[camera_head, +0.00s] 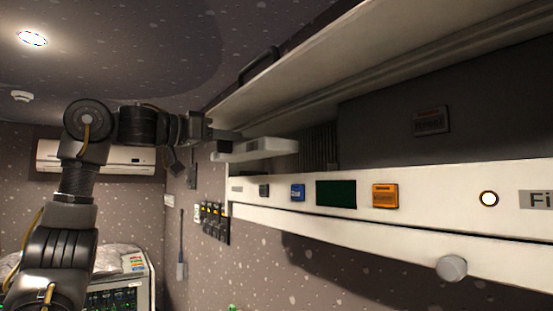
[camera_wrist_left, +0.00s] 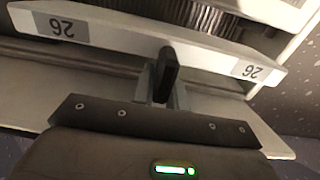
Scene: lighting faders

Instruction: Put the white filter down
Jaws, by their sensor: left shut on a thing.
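The white filter (camera_head: 255,149) is a long white bar in front of the left end of the open wall cabinet in the head view. In the left wrist view the filter (camera_wrist_left: 115,35) spans the picture, with an upside-down "26" label near each end. My left gripper (camera_head: 222,136) is shut on the filter near the cabinet's left end. Its fingers (camera_wrist_left: 167,85) meet the bar near its middle in the left wrist view. The filter's underside and how near it is to the cabinet are hard to tell. My right gripper is not in view.
The cabinet has a raised flap (camera_head: 330,65) above and a dark interior (camera_head: 385,135). Its white front panel (camera_head: 440,190) carries a blue button (camera_head: 298,192), a dark green display (camera_head: 336,194) and an orange button (camera_head: 385,195). A round knob (camera_head: 451,268) sticks out below.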

